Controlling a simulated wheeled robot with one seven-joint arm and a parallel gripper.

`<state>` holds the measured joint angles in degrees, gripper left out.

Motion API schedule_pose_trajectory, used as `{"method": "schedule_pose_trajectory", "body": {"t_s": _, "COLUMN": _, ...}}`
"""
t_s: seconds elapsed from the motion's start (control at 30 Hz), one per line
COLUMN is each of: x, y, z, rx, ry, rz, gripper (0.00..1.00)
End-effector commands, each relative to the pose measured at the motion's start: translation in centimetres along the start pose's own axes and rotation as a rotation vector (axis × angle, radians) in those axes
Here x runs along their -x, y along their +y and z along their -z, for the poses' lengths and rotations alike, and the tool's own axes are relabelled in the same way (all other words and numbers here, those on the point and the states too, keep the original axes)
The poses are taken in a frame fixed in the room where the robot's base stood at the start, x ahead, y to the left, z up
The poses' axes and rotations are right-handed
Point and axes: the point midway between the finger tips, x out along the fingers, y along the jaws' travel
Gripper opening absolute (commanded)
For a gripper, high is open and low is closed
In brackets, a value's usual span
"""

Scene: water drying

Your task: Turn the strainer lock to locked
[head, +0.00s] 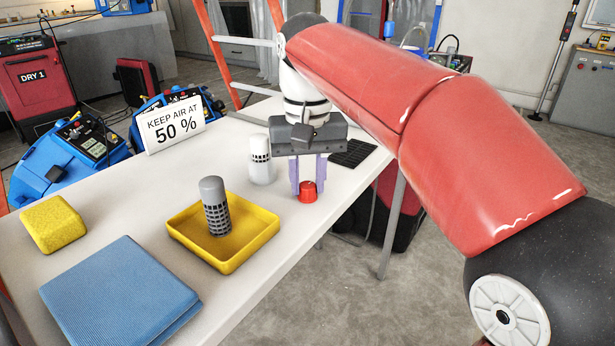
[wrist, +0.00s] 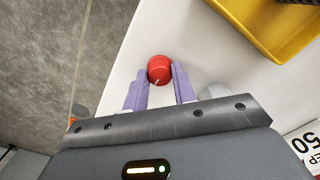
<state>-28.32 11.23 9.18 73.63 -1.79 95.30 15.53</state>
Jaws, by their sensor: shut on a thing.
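A small round red knob (head: 308,192), which I take to be the strainer lock, sits on the white table near its right edge. In the wrist view the knob (wrist: 159,69) shows a short pale mark on its side toward my gripper. My gripper (head: 308,184) points down at the knob, with its two purple fingers shut on it, one on each side. The wrist view also shows the gripper fingers (wrist: 160,82) flanking the knob. Any lock lettering is too small to tell.
A yellow tray (head: 187,247) holds a grey perforated cylinder (head: 215,205). A white perforated cylinder (head: 261,160) stands behind, left of my gripper. A yellow sponge (head: 52,222), a blue cloth (head: 120,292) and a "KEEP AIR AT 50 %" sign (head: 173,124) occupy the left side.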

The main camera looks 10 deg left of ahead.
Motion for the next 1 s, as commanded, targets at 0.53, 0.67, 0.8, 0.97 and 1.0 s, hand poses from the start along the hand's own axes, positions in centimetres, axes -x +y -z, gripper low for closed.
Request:
{"method": "schedule_pose_trajectory", "body": {"t_s": 0.53, "x": 0.6, "y": 0.0, "z": 0.0, "rx": 0.000, "ry": 0.002, "rz": 0.001, "gripper": 0.48}}
{"method": "schedule_pose_trajectory", "body": {"t_s": 0.67, "x": 2.3, "y": 0.0, "z": 0.1, "rx": 0.000, "ry": 0.005, "rz": 0.002, "gripper": 0.48}}
{"method": "schedule_pose_trajectory", "body": {"t_s": 0.8, "x": 4.7, "y": -0.1, "z": 0.1, "rx": 0.000, "ry": 0.005, "rz": 0.002, "gripper": 0.48}}
{"method": "schedule_pose_trajectory", "body": {"t_s": 0.97, "x": 6.6, "y": -0.1, "z": 0.1, "rx": 0.001, "ry": 0.004, "rz": 0.002, "gripper": 0.48}}
{"method": "schedule_pose_trajectory", "body": {"t_s": 1.0, "x": 7.0, "y": -0.1, "z": 0.1, "rx": 0.001, "ry": 0.003, "rz": 0.002, "gripper": 0.48}}
